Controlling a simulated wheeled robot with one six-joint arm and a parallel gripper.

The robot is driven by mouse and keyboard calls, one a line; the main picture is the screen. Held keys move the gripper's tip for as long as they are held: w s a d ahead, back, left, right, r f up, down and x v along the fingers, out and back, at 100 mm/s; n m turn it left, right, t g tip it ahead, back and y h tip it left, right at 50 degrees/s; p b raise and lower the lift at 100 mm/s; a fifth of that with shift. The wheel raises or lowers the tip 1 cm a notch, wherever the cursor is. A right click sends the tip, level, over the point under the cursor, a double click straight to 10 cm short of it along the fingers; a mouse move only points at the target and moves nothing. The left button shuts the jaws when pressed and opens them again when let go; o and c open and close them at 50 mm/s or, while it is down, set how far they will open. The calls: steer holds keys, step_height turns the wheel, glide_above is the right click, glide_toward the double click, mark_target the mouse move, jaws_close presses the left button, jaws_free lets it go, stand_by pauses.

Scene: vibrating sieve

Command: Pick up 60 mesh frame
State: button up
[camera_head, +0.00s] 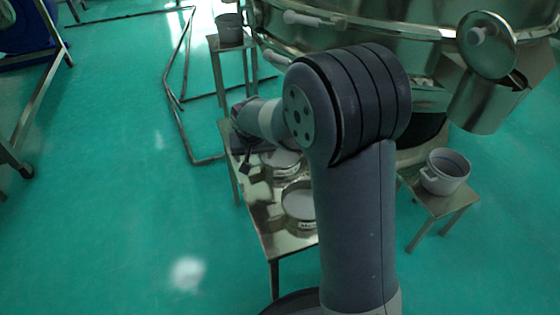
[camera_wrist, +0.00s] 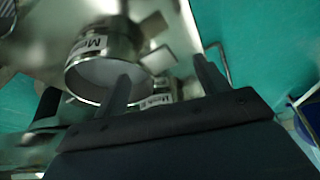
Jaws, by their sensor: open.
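In the head view two round mesh frames sit on a low metal table (camera_head: 262,215): a nearer mesh frame (camera_head: 300,203) and a farther mesh frame (camera_head: 281,161), partly hidden by my arm. The label on the nearer one is too small to read fully. In the wrist view a round metal mesh frame (camera_wrist: 104,72) with a "Mesh" label lies behind the left finger; its number is unclear. A second label (camera_wrist: 155,101) shows between the fingers, also unclear. My gripper (camera_wrist: 161,72) is open, its fingers spread with nothing clearly held. In the head view my gripper (camera_head: 248,158) hangs over the table's far part.
The large steel sieve machine (camera_head: 420,45) stands behind my arm. A white pot (camera_head: 444,172) is on a small stool at right. A grey bucket (camera_head: 229,29) stands on a tall stand.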

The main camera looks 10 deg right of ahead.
mark_target(254, 160)
steer(key=b+x, duration=0.1)
steer(key=x, duration=0.3)
steer(key=shift+s, duration=0.15)
steer(key=shift+r, duration=0.1)
steer(key=shift+c, duration=0.3)
steer(key=c, duration=1.2)
steer(key=shift+o, duration=0.2)
